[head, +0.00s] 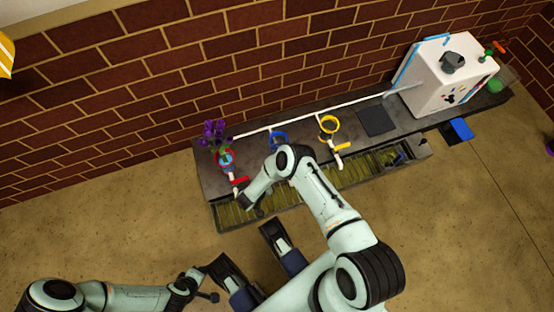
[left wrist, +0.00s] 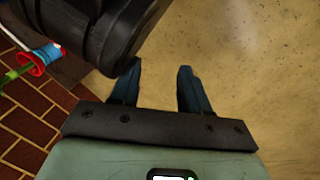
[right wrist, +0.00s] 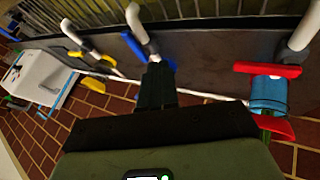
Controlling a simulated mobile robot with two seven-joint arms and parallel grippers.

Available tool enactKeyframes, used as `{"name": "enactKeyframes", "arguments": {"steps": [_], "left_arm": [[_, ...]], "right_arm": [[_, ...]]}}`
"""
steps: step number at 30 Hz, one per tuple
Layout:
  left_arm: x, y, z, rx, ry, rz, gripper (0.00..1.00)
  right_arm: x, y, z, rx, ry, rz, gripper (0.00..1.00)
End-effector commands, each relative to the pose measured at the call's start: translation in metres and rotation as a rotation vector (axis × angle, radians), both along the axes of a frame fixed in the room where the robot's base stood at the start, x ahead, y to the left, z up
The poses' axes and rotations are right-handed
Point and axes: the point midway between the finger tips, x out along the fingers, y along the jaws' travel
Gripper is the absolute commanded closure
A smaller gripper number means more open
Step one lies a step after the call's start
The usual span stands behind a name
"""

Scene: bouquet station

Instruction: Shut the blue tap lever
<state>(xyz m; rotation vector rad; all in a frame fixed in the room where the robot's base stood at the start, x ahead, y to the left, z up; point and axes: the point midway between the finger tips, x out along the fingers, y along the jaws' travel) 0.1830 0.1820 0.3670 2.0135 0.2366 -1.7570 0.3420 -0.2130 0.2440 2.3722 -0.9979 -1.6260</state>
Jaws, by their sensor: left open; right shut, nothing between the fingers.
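The blue tap shows in the right wrist view as a white bent spout (right wrist: 137,22) with a blue lever (right wrist: 131,44) across its base. My right gripper (right wrist: 156,68) is shut and empty, its fingertips right at the lever; whether they touch it is unclear. In the head view my right arm covers most of this tap, and only a blue part (head: 279,136) shows behind it. My left gripper (left wrist: 157,85) is open and empty, over the floor, away from the taps.
A red-levered tap (head: 240,181) with a vase of purple flowers (head: 214,134) stands left of the blue one. A yellow-levered tap (head: 338,147) stands right. A grated trough (head: 345,175) runs in front, a brick wall behind. A white box (head: 445,75) stands far right.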

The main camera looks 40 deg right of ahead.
Motion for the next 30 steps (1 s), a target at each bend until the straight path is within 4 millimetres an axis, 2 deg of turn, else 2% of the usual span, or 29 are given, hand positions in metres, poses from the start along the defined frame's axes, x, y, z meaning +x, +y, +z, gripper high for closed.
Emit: {"name": "enactKeyframes", "arguments": {"steps": [5, 15, 18, 22, 30], "left_arm": [[-0.02, 0.003, -0.02, -0.003, 0.066, 0.005, 0.54], [-0.077, 0.01, -0.056, -0.015, 0.257, 0.023, 0.54], [-0.078, 0.01, -0.054, -0.016, 0.259, 0.022, 0.54], [-0.079, 0.01, -0.054, -0.016, 0.264, 0.022, 0.54], [-0.081, 0.01, -0.055, -0.017, 0.269, 0.023, 0.54]], "right_arm": [[0.005, -0.016, -0.025, -0.001, 0.001, -0.005, 1.0], [0.021, -0.056, -0.082, -0.001, -0.001, -0.005, 1.0], [0.014, -0.074, -0.077, 0.0, 0.0, -0.004, 1.0], [0.01, -0.086, -0.076, 0.0, 0.0, -0.002, 1.0], [0.008, -0.092, -0.076, 0.0, 0.0, 0.0, 1.0]]}}
